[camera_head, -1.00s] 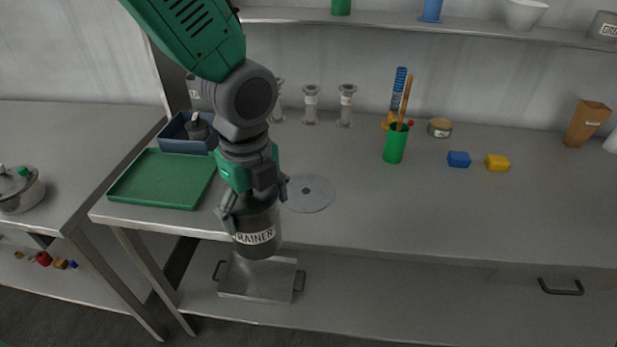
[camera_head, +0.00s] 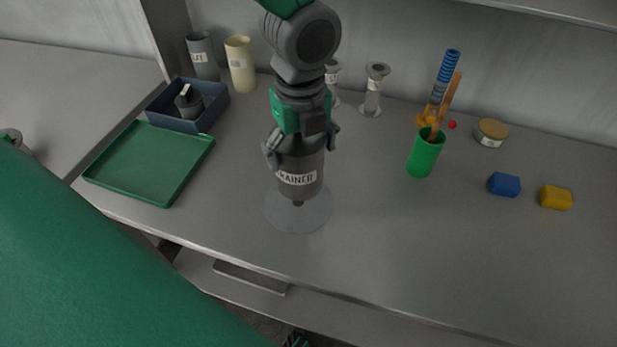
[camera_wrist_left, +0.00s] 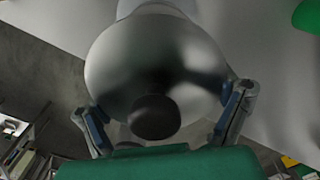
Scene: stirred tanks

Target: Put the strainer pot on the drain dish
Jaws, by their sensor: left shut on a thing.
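The strainer pot (camera_head: 300,181) is a dark grey vessel with a white label partly reading "RAINER". My left gripper (camera_head: 301,144) is shut on its upper part and holds it upright. In the left wrist view the pot (camera_wrist_left: 155,62) shows as a shiny grey dome with a dark knob, with a finger at each side. The drain dish (camera_head: 313,216) is a flat, round, pale grey disc on the bench. The pot is over its back part, and a dark spot at the dish's middle shows just below the pot. I cannot tell whether they touch.
A green tray (camera_head: 150,190) and a blue box (camera_head: 218,101) stand to the left. A green cup (camera_head: 424,156) with tools, a blue block (camera_head: 504,184) and a yellow block (camera_head: 555,197) are to the right. The bench front right of the dish is clear.

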